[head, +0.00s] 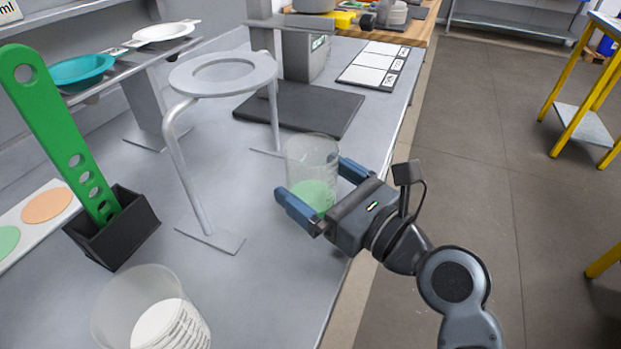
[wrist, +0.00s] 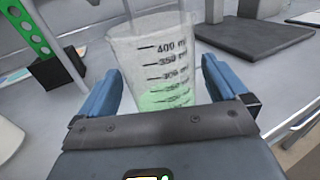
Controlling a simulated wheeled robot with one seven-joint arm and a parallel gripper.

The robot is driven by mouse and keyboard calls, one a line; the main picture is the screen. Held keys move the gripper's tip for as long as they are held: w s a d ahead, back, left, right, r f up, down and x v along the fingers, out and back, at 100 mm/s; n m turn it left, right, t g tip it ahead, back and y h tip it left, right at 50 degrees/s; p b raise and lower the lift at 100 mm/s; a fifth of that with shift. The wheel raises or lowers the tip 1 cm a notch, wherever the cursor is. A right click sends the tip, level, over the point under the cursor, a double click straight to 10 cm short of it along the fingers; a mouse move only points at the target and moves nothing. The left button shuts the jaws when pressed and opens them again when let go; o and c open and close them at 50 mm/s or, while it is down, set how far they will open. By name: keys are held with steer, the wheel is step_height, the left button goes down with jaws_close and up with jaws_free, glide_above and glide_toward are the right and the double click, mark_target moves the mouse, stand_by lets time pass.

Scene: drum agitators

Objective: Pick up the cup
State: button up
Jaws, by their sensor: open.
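A clear graduated cup (head: 311,160) with green contents at the bottom stands upright on the grey bench, near its right edge. In the wrist view the cup (wrist: 155,62) shows black volume marks, with 400 ml near the top. My gripper (head: 312,180) is open, with one blue finger on each side of the cup. In the wrist view the fingers of my gripper (wrist: 160,85) flank the cup, with a visible gap on the right side; I cannot tell whether the left finger touches. The cup's lower part is partly hidden by my gripper.
A grey ring stand (head: 223,75) rises just left of the cup. A dark plate (head: 318,108) lies behind it. A green perforated paddle (head: 60,135) stands in a black holder (head: 112,232). Another translucent cup (head: 120,305) is at the front left.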

steer(key=shift+x, duration=1.4)
steer(key=shift+c, duration=0.2)
steer(key=c, duration=0.9)
